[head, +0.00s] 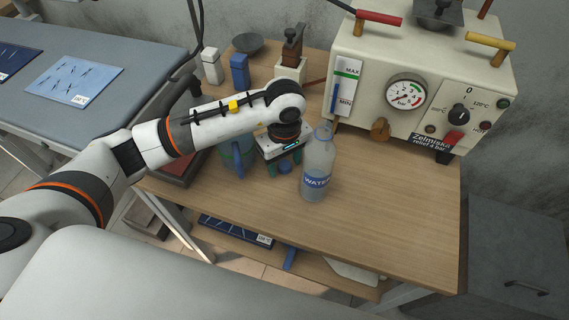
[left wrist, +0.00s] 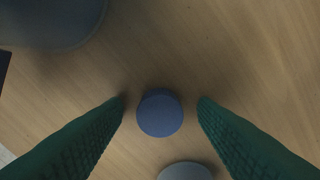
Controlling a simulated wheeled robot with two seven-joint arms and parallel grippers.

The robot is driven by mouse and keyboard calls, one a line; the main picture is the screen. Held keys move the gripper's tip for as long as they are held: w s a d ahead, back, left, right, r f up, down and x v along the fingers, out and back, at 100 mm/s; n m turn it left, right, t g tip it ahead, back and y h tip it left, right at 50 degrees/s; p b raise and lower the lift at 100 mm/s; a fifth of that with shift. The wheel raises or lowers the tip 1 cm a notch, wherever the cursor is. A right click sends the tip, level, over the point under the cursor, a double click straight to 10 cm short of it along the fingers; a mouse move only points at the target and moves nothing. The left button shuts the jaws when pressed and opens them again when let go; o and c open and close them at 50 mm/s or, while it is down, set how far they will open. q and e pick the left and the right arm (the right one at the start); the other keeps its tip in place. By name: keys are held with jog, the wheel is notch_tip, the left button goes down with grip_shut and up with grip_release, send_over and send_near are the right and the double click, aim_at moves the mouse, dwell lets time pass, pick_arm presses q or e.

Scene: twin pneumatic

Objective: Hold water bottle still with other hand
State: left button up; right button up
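A clear water bottle (head: 317,168) with a blue "WATER" label stands upright on the wooden table, just right of my left gripper. My left gripper (head: 285,167) points down, open, with green fingers apart. A small round blue object (head: 285,168), like a cap, sits below and between the fingertips. In the left wrist view this blue disc (left wrist: 160,113) lies between the fingers with a gap on both sides. A pale grey rounded shape (left wrist: 185,171) is cut off at the bottom edge there; I cannot tell what it is. My right gripper is not in view.
A blue jug (head: 238,155) stands close left of the gripper. A cream machine (head: 415,85) with a gauge fills the back right. Blue and white containers (head: 239,71) stand at the back. The wooden table (head: 400,215) is clear to the right of the bottle.

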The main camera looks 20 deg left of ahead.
aim_at(284, 165)
pick_arm(q)
jog(key=c, duration=1)
jog(key=shift+o, duration=0.2)
notch_tip(284, 165, up, 10)
jog(key=b, duration=0.1)
